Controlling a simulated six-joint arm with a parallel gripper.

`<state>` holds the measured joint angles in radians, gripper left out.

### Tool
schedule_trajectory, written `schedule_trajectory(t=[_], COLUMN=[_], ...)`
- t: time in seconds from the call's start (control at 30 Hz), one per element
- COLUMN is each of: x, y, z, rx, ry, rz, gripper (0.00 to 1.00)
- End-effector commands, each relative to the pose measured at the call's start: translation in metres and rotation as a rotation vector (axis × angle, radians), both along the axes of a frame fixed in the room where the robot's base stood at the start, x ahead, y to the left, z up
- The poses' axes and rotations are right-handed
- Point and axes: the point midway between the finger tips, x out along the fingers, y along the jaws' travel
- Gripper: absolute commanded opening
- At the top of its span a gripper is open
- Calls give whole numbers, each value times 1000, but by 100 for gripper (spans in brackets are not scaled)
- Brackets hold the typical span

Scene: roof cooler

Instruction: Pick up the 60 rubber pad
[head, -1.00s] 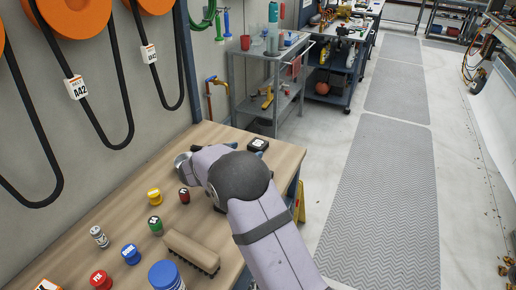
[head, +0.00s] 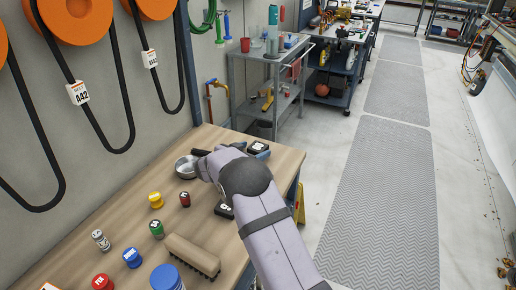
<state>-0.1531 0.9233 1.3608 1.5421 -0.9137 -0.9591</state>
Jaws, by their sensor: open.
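Two black pads with white marks lie on the wooden bench. The far black pad (head: 257,147) is near the bench's back right corner. The near black pad (head: 225,210) is right of the red stamp, partly behind my arm. Their marks are too small to read surely, so I cannot tell which is the 60. My gripper (head: 250,150) is open by the far pad, its dark fingertips low and close to it. My arm hides much of the gripper, and I cannot tell whether it touches the pad.
A silver round dish (head: 186,168) sits left of my wrist. Yellow (head: 156,200), dark red (head: 185,199), green (head: 156,229) and blue (head: 131,255) stamps stand nearer, with a brown brush (head: 193,254). A grey cart (head: 270,90) stands beyond the bench.

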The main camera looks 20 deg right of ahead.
Motion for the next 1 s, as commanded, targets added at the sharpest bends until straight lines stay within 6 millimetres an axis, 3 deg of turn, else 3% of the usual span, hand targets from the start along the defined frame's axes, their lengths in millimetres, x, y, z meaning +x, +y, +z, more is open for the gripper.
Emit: schedule_trajectory(t=[0.37, 0.57, 1.0], x=[6, 6, 6], y=[-7, -7, -7], z=[-4, -4, 7], rx=[0, 0, 0], ry=[-1, 0, -3], rz=[2, 1, 1], gripper=[69, 23, 22])
